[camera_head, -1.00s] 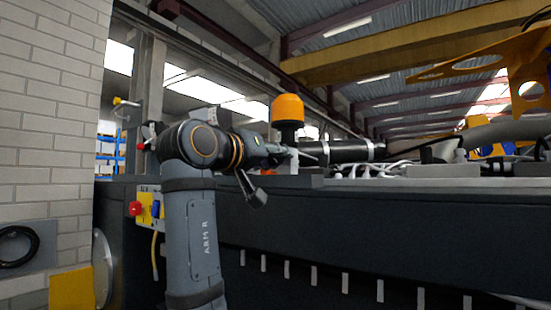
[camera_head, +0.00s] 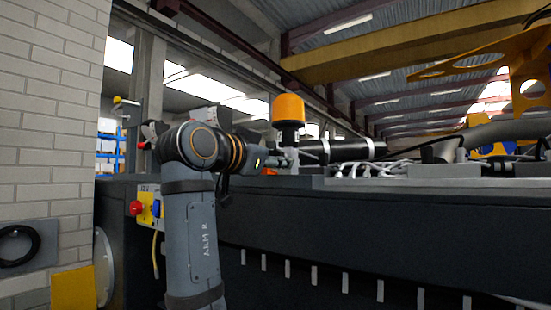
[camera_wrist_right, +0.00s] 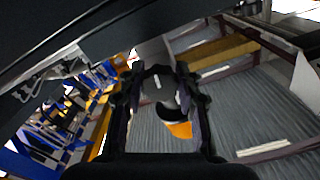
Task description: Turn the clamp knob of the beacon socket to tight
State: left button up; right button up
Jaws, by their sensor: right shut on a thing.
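The beacon (camera_head: 288,108) has an orange dome on a black base and stands upright on a light grey socket (camera_head: 292,155) at the edge of the dark chassis. My right gripper (camera_head: 282,162) reaches the socket from the left, just below the beacon. In the right wrist view my right gripper (camera_wrist_right: 159,76) is shut on the clamp knob (camera_wrist_right: 157,82), a grey round part with a small white mark between the fingers. The orange dome (camera_wrist_right: 180,129) shows beyond it. In the head view the knob is hidden by the gripper. My left gripper is not in view.
The dark chassis (camera_head: 350,220) fills the lower right. A black cylinder (camera_head: 345,149) and pale hoses lie behind the socket. A panel with a red knob (camera_head: 136,208) is at the left, near a brick wall (camera_head: 50,130).

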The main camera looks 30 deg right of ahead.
jog(key=shift+m, duration=1.2)
jog(key=o, duration=1.2)
jog(key=shift+c, duration=0.2)
